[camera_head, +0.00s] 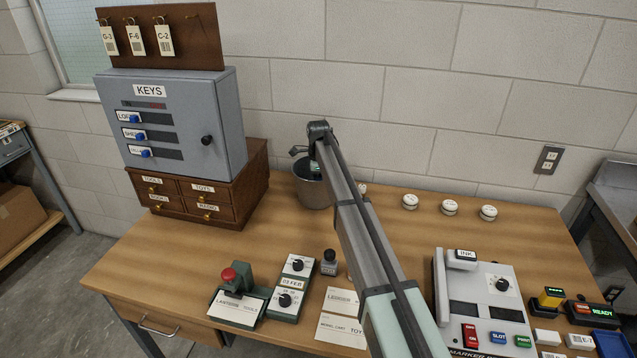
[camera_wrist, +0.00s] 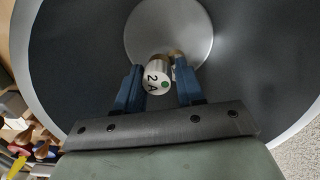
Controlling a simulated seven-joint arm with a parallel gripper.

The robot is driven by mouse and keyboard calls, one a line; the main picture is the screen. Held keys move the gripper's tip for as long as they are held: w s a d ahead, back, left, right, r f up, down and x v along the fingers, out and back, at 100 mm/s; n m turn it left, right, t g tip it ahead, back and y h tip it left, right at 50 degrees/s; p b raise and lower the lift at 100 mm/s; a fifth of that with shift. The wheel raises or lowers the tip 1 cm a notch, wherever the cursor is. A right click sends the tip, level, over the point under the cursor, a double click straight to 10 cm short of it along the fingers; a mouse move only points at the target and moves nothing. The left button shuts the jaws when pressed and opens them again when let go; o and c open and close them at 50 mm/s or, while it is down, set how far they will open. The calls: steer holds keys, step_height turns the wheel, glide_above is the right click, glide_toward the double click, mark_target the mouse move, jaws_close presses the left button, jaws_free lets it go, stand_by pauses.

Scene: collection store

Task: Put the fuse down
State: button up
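In the wrist view, the fuse (camera_wrist: 156,80) is a small pale cylinder marked "2 A" with a green dot, its end facing the camera. My gripper (camera_wrist: 160,72) has its two blue fingers on either side of it and appears shut on it. Beyond the fingers is the inside of a round grey bin (camera_wrist: 60,40), its paler floor in view. In the head view, the bin (camera_head: 315,192) stands at the back of the table by the wall, with the end of my arm above it. My arm hides the fuse and most of my gripper there.
A wooden drawer unit (camera_head: 208,212) with a grey key cabinet (camera_head: 180,135) stands left of the bin. White round pieces (camera_head: 449,207) lie along the back right. Stamp devices, cards and a marker machine (camera_head: 475,290) fill the front.

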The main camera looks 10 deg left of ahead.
steer(key=o, duration=0.3)
step_height(320, 180, up, 13)
steer(key=shift+r, duration=0.15)
stand_by(0.6)
